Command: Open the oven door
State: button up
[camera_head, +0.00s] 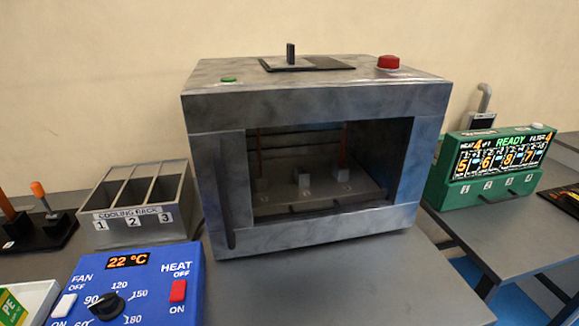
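The oven (320,100) is a large grey metal box standing on the table in the middle of the head view. Its front has a wide rectangular window or opening, through which a shelf (320,195) with small numbered blocks shows. A dark vertical handle (228,195) is on the left side of the front. The front frame sits flush with the box, so the door looks shut; I cannot tell whether glass fills the window. My gripper is not in view.
A blue control panel (140,285) reading 22 °C stands in front at the left, close to the handle side. A cooling rack (140,220) stands left of the oven. A green display unit (490,165) is at right. The table right of the panel (370,290) is clear.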

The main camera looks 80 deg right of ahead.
aim_at(216, 121)
jog(key=j+z, duration=0.4)
jog(key=j, duration=0.2)
jog(key=k+j+z, duration=0.1)
jog(key=j+z, duration=0.35)
jog(key=j, duration=0.1)
